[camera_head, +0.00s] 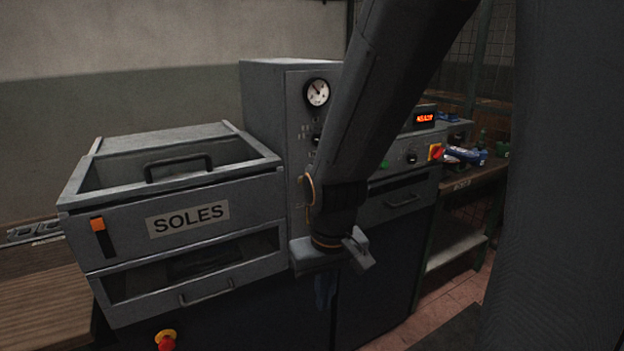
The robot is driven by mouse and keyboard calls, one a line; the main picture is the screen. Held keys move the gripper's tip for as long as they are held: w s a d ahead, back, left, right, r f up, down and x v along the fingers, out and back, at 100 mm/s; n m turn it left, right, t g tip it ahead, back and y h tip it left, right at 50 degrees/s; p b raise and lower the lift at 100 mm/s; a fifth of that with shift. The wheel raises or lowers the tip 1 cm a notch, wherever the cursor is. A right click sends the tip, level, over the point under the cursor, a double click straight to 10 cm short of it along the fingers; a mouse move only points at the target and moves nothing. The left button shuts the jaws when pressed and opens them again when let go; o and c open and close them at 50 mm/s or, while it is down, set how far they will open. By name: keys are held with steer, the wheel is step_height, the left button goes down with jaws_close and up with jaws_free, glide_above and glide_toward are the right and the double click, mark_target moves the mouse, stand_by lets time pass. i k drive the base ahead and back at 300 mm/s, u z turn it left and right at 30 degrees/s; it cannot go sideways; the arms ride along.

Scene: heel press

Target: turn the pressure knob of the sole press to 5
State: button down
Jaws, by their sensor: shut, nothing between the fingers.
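The sole press (75,235) is a grey machine with a "SOLES" label at the left. Its upright panel carries a round white gauge (317,93) with a dark needle. A small black knob (316,139) sits below the gauge, close to the left edge of my arm; its setting is too small to read. Small marks lie around it, and part of the panel is hidden behind my arm. My gripper (325,296) hangs low in front of the machine, well below the knob and apart from it. Its fingers point down, shut and empty.
At the right, a second panel has a red lit display (425,118), a black knob (412,157) and a red-yellow switch (436,152). A red emergency button (166,341) is at the lower left. A workbench (470,180) with bottles stands at the right.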

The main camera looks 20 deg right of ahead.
mark_target(316, 136)
steer(key=u, duration=1.65)
steer(key=k, duration=0.95)
steer(key=z, duration=1.9)
steer(key=i, duration=0.5)
